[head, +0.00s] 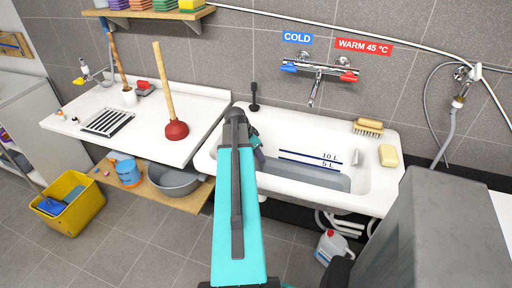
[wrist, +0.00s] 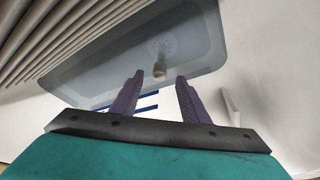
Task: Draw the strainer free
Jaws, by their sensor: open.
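In the head view my arm hides the strainer, and only part of my gripper (head: 259,152) shows over the left part of the white sink (head: 384,180).
Greyish water (head: 310,176) seems to cover the basin floor, below the 10 L and 5 L marks. A tap (head: 318,72) hangs above. A brush (head: 368,128) and yellow soap (head: 388,155) lie on the right rim. A plunger (head: 176,130) stands on the left counter.

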